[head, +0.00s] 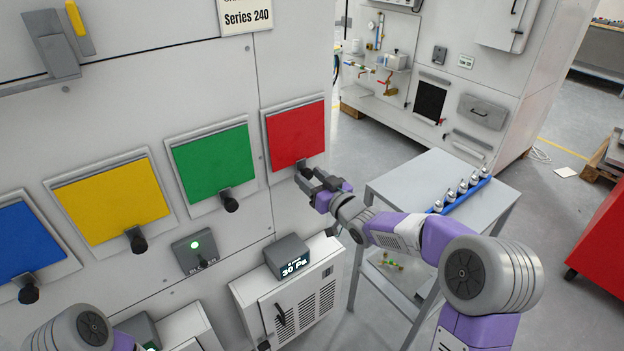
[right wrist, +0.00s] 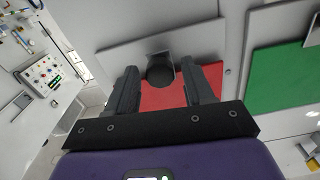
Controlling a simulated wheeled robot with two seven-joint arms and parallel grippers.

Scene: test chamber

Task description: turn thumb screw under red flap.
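The red flap (head: 296,136) is a square panel on the grey cabinet wall, and it lies flat and closed. A black thumb screw (head: 306,172) sits at its lower edge on a small metal bracket. In the right wrist view the thumb screw (right wrist: 161,73) shows between my fingers, with the red flap (right wrist: 165,95) behind. My right gripper (head: 312,179) is at the thumb screw; in the right wrist view the gripper (right wrist: 164,85) is open, with a gap on each side of the knob. My left arm shows at the bottom left, its gripper out of view.
Green (head: 214,163), yellow (head: 110,200) and blue (head: 20,241) flaps with similar black knobs line the wall. A grey box reading 30 Pa (head: 288,257) sits below. A metal table (head: 410,180) with a blue rack (head: 463,196) stands right, close to my right arm.

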